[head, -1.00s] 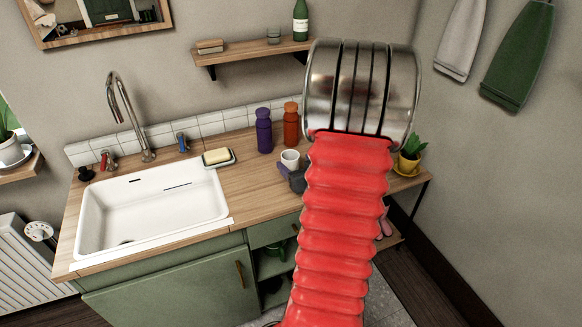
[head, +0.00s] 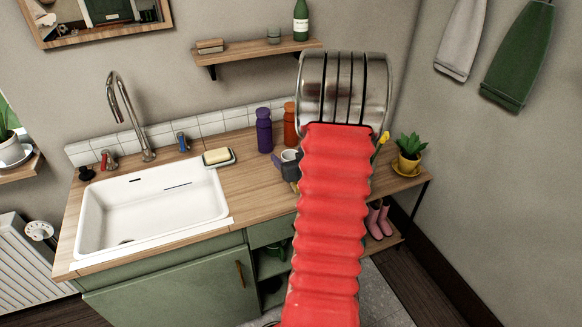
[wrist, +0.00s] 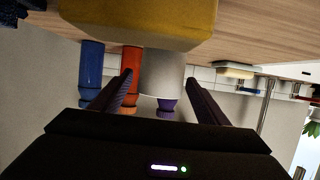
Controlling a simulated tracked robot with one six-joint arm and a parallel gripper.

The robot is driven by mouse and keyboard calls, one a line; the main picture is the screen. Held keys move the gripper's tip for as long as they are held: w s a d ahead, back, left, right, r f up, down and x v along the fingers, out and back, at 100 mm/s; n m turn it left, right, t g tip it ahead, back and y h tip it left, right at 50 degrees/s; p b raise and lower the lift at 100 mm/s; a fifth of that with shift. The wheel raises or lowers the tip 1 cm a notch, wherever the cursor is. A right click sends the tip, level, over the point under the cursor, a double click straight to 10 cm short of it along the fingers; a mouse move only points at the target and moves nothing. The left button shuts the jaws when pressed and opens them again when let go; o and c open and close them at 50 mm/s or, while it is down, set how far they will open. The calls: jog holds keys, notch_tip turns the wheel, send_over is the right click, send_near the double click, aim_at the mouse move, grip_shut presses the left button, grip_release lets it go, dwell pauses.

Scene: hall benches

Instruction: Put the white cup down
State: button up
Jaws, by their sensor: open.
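The white cup (head: 290,156) shows at the back of the wooden counter, partly hidden by a dark part of my gripper (head: 284,167) and by my red arm. In the wrist view, which is upside down, the white cup (wrist: 163,75) is between the two fingers of my gripper (wrist: 158,82). The fingers are apart, with visible gaps beside the cup. A yellow thing at the top of that view hides the cup's base, so I cannot see its contact with the counter.
A purple bottle (head: 264,130) and an orange bottle (head: 290,124) stand behind the cup; a blue bottle (wrist: 92,70) shows in the wrist view. A soap dish (head: 219,158) and the white sink (head: 150,203) are left. A potted plant (head: 410,153) stands right. The counter front is clear.

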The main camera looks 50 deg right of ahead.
aim_at(287, 153)
jog(key=shift+x, duration=1.5)
jog(key=c, duration=1.2)
jog(key=shift+r, duration=0.1)
jog(key=shift+r, duration=5)
